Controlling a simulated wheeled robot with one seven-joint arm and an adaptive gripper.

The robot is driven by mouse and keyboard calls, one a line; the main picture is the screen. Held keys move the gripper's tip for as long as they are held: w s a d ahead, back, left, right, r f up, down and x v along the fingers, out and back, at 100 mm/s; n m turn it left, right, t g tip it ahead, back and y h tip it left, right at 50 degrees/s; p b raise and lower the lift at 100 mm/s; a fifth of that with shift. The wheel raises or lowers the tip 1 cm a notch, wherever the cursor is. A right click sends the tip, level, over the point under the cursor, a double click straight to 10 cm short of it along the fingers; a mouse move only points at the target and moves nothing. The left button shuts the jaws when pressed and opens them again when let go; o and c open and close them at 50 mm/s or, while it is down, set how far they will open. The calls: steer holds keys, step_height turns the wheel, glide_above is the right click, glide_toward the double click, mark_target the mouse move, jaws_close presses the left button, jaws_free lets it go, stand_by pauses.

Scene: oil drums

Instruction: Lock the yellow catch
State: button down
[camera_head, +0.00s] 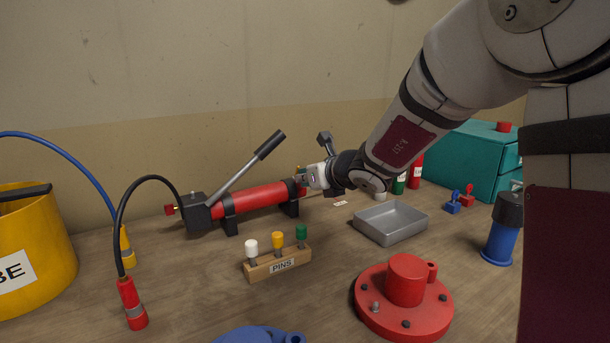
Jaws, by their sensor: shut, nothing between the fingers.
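I cannot pick out a yellow catch with certainty. Yellow things in view are a hose coupling (126,250) on the blue hose, a pin (278,240) in the wooden pin block (262,270), and a large container (40,245) at the left edge. My gripper (302,180) is small in view, shut and empty, at the right end of the red hand pump (255,196). It covers part of that end, and I cannot tell whether it touches the pump. Whatever lies behind the gripper and wrist is hidden.
A grey tray (417,225) stands right of centre. A red flanged lid (405,280) lies in front. A blue-and-black cylinder (503,235), blue and red small parts, and a teal box (475,150) are at the right.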

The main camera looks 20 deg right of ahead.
steer(key=shift+r+g+p, duration=0.4)
steer(key=shift+p, duration=1.15)
steer(key=p, duration=0.3)
steer(key=shift+w+r+g+p, duration=0.1)
steer(key=shift+r+g+p, duration=0.2)
steer(key=shift+g, duration=0.1)
steer(key=p, duration=0.3)
steer(key=shift+w+r+g+h, duration=0.1)
steer(key=shift+g+h, duration=0.2)
steer(key=p, duration=0.4)
steer(key=shift+a+r+g, duration=0.1)
steer(key=shift+r+g, duration=0.05)
steer(key=shift+g, duration=0.15)
steer(key=shift+w+p, duration=0.15)
steer(key=shift+p, duration=0.6)
steer(key=shift+w+r, duration=0.1)
steer(key=shift+w, duration=0.15)
steer(key=shift+w+a+r+p, duration=0.15)
steer(key=shift+w+r+p, duration=0.15)
steer(key=shift+w+p, duration=0.2)
steer(key=shift+w+a+r+p, duration=0.15)
steer(key=shift+w+r+p, duration=0.15)
steer(key=shift+w+p, duration=0.2)
